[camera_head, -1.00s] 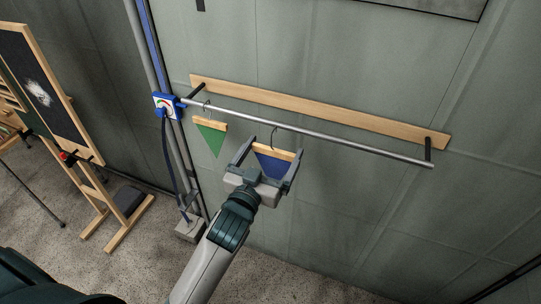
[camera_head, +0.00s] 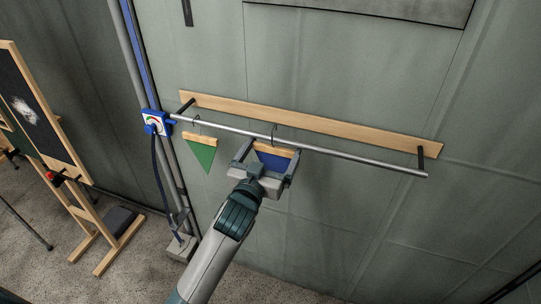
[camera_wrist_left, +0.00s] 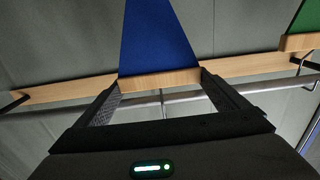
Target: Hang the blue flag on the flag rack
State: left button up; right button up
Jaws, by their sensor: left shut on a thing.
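The blue flag (camera_head: 272,163) hangs point down from a wooden bar. My left gripper (camera_head: 272,148) is shut on this bar, with one finger at each end. In the left wrist view the blue flag (camera_wrist_left: 158,40) and its bar show between the fingers (camera_wrist_left: 160,84). The flag's thin dark hook rises above the bar and crosses the metal rail of the flag rack (camera_head: 350,160). I cannot tell whether the hook is over the rail or only in front of or behind it. My right gripper is not in view.
A green flag (camera_head: 201,155) hangs from the rail to the left of my gripper. A blue-and-white dial box (camera_head: 155,123) sits by the rail's left end. The rail's right part is empty. An easel (camera_head: 60,130) stands far left.

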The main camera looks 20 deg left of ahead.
pick_arm(q)
jog(key=shift+w+f+b, duration=0.15)
jog(key=shift+f+b, duration=0.5)
jog(key=shift+f, duration=0.5)
jog(key=o, duration=0.7)
jog(key=shift+o, duration=0.2)
jog(key=shift+f, duration=0.1)
jog(key=shift+s, duration=0.5)
jog(key=s+b, duration=0.2)
jog(key=s, duration=1.4)
jog(key=shift+s+a, duration=0.15)
jog(key=shift+a, duration=0.15)
